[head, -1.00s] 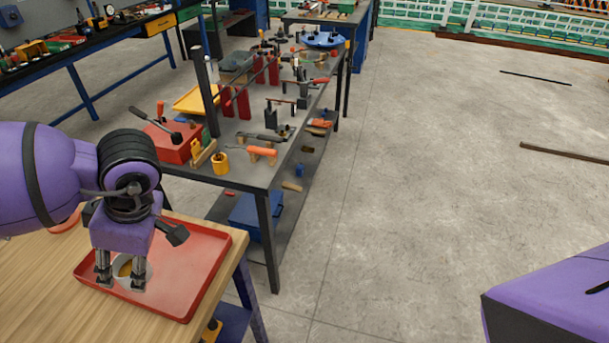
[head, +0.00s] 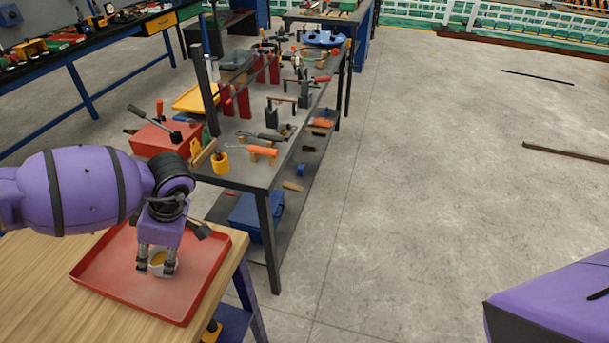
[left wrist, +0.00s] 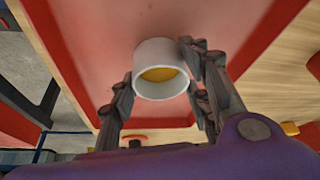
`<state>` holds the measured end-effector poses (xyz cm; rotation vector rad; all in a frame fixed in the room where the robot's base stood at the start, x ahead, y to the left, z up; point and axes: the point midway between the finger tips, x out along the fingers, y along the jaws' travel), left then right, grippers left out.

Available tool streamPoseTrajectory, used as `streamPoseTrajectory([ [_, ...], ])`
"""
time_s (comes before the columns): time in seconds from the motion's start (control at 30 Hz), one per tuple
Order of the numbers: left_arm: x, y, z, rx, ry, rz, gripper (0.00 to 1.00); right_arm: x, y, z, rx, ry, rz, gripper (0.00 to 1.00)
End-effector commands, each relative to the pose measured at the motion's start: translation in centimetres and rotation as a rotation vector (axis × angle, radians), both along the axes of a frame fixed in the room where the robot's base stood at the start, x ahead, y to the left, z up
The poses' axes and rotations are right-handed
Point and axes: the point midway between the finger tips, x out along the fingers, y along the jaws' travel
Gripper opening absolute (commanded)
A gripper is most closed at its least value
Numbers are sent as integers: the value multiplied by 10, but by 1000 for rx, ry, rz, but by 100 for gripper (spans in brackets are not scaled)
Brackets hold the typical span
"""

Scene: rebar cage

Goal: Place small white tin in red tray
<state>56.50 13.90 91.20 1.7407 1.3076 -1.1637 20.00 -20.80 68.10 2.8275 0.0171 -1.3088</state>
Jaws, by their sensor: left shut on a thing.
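The small white tin (head: 157,259), with a yellowish inside, is between the fingers of my left gripper (head: 156,268). The gripper points down and is shut on the tin. The tin and gripper are over the middle of the red tray (head: 120,290), which lies on a wooden table. In the left wrist view the white tin (left wrist: 160,70) sits between the fingers (left wrist: 160,95), with the red tray (left wrist: 110,45) behind it. I cannot tell whether the tin touches the tray floor. My right gripper does not show.
The wooden table (head: 40,280) has free room left of the tray. Behind it stands a dark metal workbench (head: 240,165) with a red box (head: 160,140), a yellow cup (head: 219,162) and several tools. Open concrete floor (head: 420,190) lies to the right.

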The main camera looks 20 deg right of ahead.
Motion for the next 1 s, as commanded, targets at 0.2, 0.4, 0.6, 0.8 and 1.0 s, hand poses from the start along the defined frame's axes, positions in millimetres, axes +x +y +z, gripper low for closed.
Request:
streamPoseTrajectory([
  [0.2,0,0,0,0,-1,1,14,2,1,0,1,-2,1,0],
  [0.4,0,0,-2,-2,-2,0,61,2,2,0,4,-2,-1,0],
  [0.6,0,0,-1,-1,-1,1,63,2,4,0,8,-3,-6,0],
  [0.8,1,0,4,-1,-3,0,63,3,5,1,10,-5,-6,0],
  [1.0,-2,-13,31,-3,-4,-3,63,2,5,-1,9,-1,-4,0],
])
